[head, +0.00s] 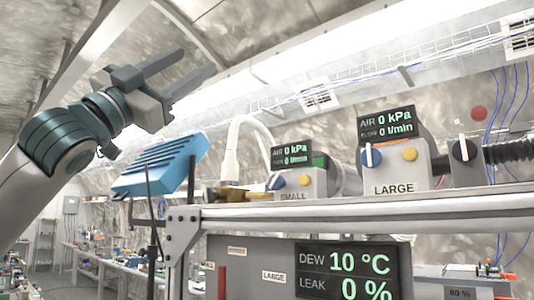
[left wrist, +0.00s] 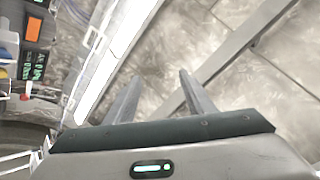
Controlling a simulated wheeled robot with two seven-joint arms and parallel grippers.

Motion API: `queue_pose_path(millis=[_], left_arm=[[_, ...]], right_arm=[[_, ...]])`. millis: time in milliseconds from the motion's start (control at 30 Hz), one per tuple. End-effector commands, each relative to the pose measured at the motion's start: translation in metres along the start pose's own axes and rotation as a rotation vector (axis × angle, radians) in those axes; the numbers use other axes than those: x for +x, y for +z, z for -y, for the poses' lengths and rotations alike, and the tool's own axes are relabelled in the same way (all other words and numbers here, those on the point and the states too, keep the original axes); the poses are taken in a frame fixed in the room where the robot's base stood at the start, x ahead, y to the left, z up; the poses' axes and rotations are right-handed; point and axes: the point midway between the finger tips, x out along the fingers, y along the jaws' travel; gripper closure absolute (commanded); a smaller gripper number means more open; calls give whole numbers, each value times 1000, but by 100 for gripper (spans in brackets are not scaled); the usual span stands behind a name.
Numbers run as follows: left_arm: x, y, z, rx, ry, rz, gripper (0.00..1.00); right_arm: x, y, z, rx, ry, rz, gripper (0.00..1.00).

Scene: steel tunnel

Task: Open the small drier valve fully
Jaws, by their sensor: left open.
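My left gripper (head: 198,62) is open and empty, raised well above and left of the small drier. Its two fingers also show apart in the left wrist view (left wrist: 158,88). My right gripper is not in view.
A grey LARGE box (head: 394,177) with its own knob and display stands to the right. A blue slatted unit (head: 160,165) stands below my left gripper. A lower panel display (head: 347,274) reads DEW 10 °C, LEAK 0 %.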

Motion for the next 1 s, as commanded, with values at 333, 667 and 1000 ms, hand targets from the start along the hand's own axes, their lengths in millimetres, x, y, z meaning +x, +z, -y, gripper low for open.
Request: queue_pose_path(millis=[333,667,1000], left_arm=[[-43,112,-76,-307,264,554,51],[-80,136,-111,-375,392,738,51],[-78,136,-112,-375,391,736,51]], right_arm=[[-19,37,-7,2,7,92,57],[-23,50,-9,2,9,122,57],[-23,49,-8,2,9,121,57]])
